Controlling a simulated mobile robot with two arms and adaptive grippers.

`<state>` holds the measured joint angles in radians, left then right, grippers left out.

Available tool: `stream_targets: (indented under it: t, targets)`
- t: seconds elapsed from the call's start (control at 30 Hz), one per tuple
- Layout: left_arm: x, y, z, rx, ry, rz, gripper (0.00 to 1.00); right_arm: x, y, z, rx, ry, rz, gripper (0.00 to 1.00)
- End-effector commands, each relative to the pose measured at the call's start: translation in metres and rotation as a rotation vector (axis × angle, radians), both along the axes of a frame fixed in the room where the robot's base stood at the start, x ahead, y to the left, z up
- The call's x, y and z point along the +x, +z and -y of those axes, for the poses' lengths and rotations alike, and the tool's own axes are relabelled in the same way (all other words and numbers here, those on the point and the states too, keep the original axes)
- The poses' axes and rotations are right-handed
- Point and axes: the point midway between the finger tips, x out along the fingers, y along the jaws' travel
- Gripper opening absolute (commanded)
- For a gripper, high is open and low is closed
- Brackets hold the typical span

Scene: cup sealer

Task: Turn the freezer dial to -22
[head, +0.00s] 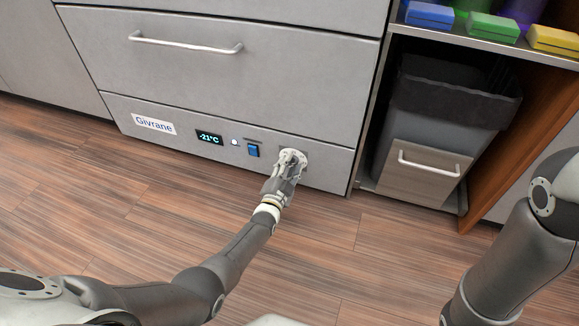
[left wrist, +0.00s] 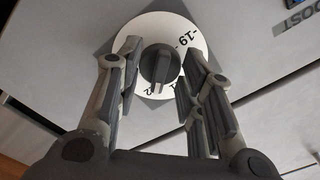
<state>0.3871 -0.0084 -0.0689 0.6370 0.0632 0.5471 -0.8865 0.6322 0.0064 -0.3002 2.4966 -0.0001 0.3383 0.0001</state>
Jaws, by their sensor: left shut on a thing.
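The freezer dial is a round white disc (left wrist: 187,33) with a dark knob (left wrist: 158,66) in its middle. The mark -19 shows at its upper right; other marks are partly covered by my fingers. My left gripper (head: 290,160) is at the dial on the freezer's lower front panel, with its fingers on either side of the knob and shut on it. In the head view the gripper hides most of the dial. The freezer display (head: 209,138) reads -21°C. My right gripper is out of view; only part of that arm shows at the right.
A blue rocker switch (head: 253,150) and a small white round light (head: 234,142) sit left of the dial. A drawer with a bar handle (head: 185,45) is above. A grey bin (head: 405,130) stands in the open bay at right. The wooden floor in front is clear.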

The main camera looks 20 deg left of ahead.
Motion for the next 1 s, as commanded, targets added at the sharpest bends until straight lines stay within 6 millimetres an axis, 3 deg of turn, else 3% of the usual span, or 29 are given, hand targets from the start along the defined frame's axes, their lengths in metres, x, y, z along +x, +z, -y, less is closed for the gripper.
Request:
stream_targets:
  t: [0.53, 0.57, 0.7, 1.0]
  targets:
    - [0.0007, 0.0006, 0.0001, 0.022, 0.000, 0.001, 0.11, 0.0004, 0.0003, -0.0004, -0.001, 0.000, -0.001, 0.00]
    - [0.0007, 0.0006, 0.0001, 0.022, 0.000, 0.001, 0.39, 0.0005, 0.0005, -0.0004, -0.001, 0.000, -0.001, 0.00]
    - [0.0005, 0.0004, 0.0000, 0.022, 0.000, 0.001, 0.57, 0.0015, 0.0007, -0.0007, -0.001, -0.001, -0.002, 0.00]
    - [0.0002, 0.0002, 0.0000, 0.022, 0.000, 0.001, 0.59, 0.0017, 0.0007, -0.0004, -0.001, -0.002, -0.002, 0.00]
